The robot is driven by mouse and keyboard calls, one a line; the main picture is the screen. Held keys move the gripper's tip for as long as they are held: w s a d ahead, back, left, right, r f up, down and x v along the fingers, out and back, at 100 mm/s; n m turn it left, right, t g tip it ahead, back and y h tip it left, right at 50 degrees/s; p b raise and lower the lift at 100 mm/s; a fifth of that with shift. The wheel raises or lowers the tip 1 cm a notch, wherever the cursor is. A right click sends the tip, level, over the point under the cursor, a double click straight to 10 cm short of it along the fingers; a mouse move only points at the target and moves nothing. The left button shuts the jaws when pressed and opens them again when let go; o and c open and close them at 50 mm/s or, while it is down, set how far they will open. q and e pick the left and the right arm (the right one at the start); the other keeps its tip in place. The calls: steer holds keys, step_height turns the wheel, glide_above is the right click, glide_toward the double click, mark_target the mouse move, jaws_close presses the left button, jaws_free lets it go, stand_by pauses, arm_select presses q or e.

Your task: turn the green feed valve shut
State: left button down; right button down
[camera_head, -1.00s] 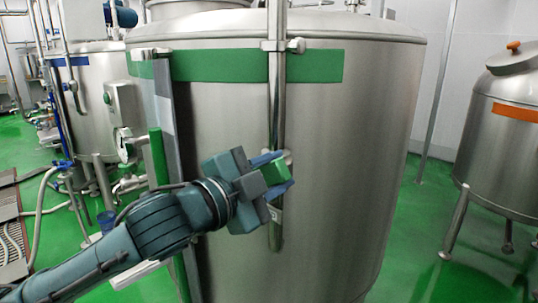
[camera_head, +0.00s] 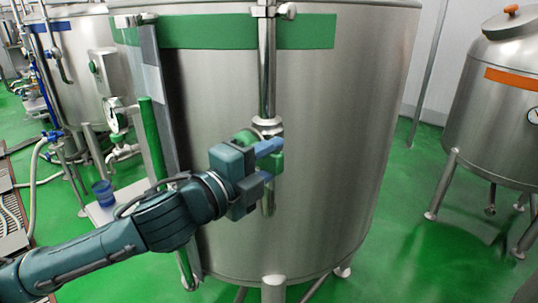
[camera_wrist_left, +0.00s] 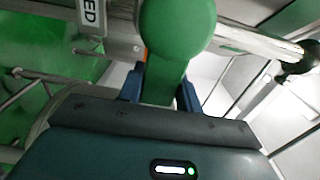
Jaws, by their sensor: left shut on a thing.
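The green feed valve sits on the vertical steel pipe in front of the large tank. Its green handle (camera_head: 277,163) shows between my left gripper's fingers. In the left wrist view the green handle (camera_wrist_left: 165,85) has a round end and a flat lever that runs down between the two blue fingers. My left gripper (camera_head: 270,160) is shut on this lever. A tag ending in "ED" (camera_wrist_left: 90,14) hangs at the upper left of the wrist view. The gripper body hides part of the valve in the head view. My right gripper is not in view.
The large steel tank (camera_head: 330,120) with a green band stands right behind the valve. The steel pipe (camera_head: 267,70) runs down its front. A green vertical bar (camera_head: 152,140) stands left of it. A smaller tank (camera_head: 490,120) stands at the right, with open green floor between.

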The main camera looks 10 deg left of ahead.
arm_select(q)
steer(key=shift+f, duration=0.1)
steer(key=c, duration=1)
jaws_free()
steer(key=shift+o, duration=0.2)
